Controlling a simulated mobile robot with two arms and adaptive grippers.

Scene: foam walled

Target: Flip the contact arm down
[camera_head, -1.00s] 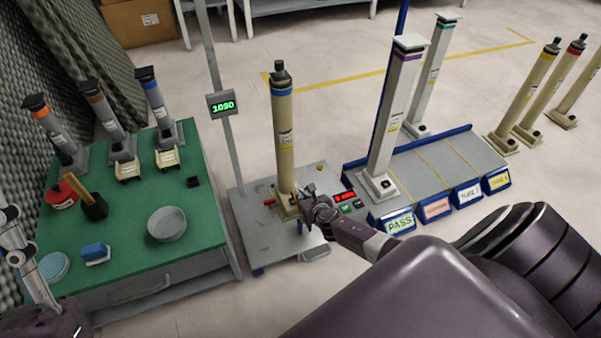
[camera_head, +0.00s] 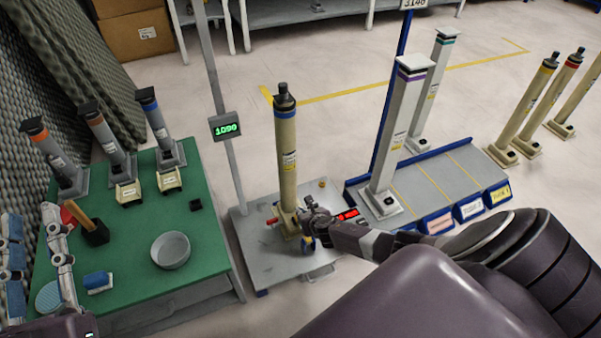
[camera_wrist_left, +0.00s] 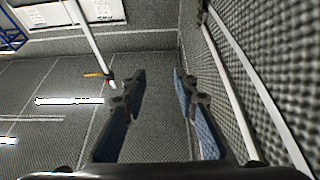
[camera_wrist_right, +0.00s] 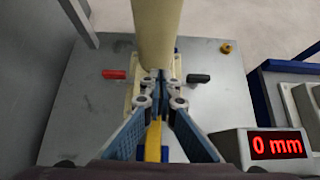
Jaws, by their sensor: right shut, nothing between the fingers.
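A tall cream column (camera_head: 287,160) with a blue band and black cap stands upright on a grey plate (camera_head: 262,262). My right gripper (camera_head: 308,212) is at the column's foot, on its near side. In the right wrist view its fingers (camera_wrist_right: 160,82) are shut with their tips together, just in front of the column (camera_wrist_right: 157,30). A yellow strip (camera_wrist_right: 153,143) shows below and between the fingers; I cannot tell for sure whether it is the contact arm. My left gripper (camera_head: 30,214) is open and empty over the green table's left edge; its fingers are apart in the left wrist view (camera_wrist_left: 158,78).
A red handle (camera_wrist_right: 114,74) and a dark handle (camera_wrist_right: 198,78) flank the column's foot. A display (camera_wrist_right: 262,146) reads 0 mm. The green table (camera_head: 215,250) holds a mallet (camera_head: 94,232), a bowl (camera_head: 170,250) and several columns. A rack (camera_head: 432,180) stands to the right.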

